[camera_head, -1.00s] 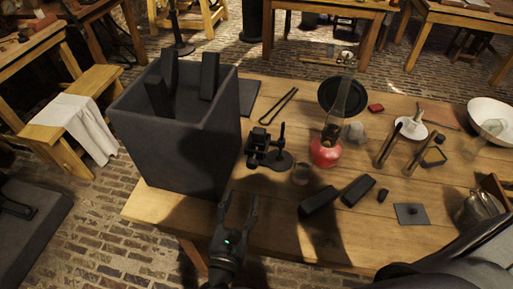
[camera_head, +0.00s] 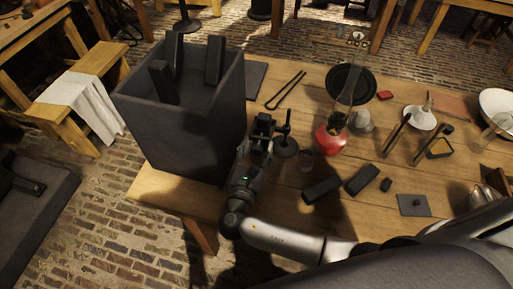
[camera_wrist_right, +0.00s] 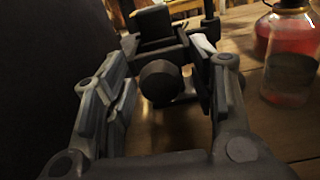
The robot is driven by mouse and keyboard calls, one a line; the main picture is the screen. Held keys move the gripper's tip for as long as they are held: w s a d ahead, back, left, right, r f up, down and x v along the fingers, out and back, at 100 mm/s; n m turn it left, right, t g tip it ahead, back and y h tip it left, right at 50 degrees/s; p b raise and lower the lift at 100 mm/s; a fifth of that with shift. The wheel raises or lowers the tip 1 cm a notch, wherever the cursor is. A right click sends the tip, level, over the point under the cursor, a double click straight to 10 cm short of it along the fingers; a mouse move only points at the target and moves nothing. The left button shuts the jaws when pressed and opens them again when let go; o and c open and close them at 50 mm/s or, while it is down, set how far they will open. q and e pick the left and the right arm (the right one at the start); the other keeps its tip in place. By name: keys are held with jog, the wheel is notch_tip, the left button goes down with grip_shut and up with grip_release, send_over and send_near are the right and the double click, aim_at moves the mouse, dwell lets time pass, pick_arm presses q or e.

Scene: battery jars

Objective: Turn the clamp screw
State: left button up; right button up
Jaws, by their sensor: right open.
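A dark clamp (camera_head: 263,125) stands on the wooden table, just right of the big dark box. In the right wrist view the clamp body (camera_wrist_right: 158,30) lies straight ahead, with a round dark knob, the clamp screw (camera_wrist_right: 160,82), facing me. My right gripper (camera_head: 256,148) points at the clamp from the table's front edge. In the wrist view the right gripper (camera_wrist_right: 168,75) is open, one finger on each side of the screw knob. I cannot tell whether either finger touches it. In the head view the gripper hides the screw. My left gripper is not in view.
The tall dark box (camera_head: 190,115) stands close left of the gripper. A dark stand (camera_head: 286,145), a small glass jar (camera_head: 306,160) and a red-based lamp (camera_head: 330,140) are to the right. Dark blocks (camera_head: 322,189) lie nearer the front.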

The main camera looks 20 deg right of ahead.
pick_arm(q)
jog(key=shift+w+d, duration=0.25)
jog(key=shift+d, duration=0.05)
pick_arm(e)
jog(key=shift+w+d, duration=0.1)
jog(key=c, duration=1)
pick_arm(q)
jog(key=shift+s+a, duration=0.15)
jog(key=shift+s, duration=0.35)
pick_arm(e)
jog(key=shift+c, duration=0.2)
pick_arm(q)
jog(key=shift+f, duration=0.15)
pick_arm(e)
jog(key=shift+m, duration=0.3)
jog(key=m+b, duration=0.1)
jog(key=m, duration=0.2)
jog(key=shift+f+b, duration=0.15)
jog(key=shift+b, duration=0.15)
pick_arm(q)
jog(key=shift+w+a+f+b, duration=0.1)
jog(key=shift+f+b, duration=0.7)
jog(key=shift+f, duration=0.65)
pick_arm(e)
jog(key=shift+m, duration=1.7)
